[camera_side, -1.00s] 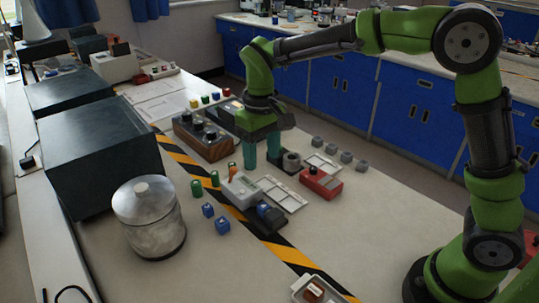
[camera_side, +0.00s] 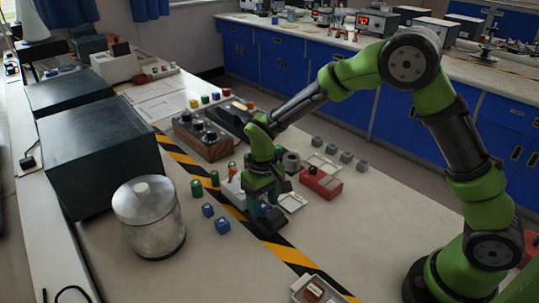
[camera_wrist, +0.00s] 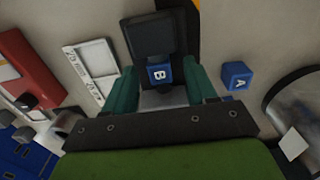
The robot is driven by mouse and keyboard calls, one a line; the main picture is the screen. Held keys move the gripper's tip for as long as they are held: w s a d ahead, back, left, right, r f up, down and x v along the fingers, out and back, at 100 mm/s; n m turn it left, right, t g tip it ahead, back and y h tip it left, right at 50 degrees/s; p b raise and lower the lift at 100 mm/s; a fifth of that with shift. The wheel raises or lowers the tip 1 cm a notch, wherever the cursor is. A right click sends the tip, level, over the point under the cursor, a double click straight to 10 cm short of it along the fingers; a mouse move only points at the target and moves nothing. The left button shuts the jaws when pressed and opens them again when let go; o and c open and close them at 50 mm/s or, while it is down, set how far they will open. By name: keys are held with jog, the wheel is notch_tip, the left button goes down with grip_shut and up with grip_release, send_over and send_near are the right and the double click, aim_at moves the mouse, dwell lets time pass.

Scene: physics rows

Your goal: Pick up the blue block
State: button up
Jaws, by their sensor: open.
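A blue block marked B (camera_wrist: 160,74) shows in the wrist view at the edge of a dark holder (camera_wrist: 150,36). My gripper (camera_wrist: 162,84) is open, with one teal finger on each side of this block; I cannot tell whether they touch it. In the side view my gripper (camera_side: 262,208) is low over the holder, and its fingers and wrist mostly hide the block there. Two other blue blocks stand on the bench to the left, one (camera_side: 208,210) and a second (camera_side: 222,225). A blue block marked A (camera_wrist: 236,75) lies right of my gripper in the wrist view.
A red box (camera_side: 321,183), a white tray (camera_side: 292,202) and green cylinders (camera_side: 197,188) are close to my gripper. A wooden box with knobs (camera_side: 205,138) is behind.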

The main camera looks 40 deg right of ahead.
jog(key=shift+f, duration=0.4)
jog(key=shift+c, duration=0.4)
grip_shut()
jog(key=shift+r, duration=0.2)
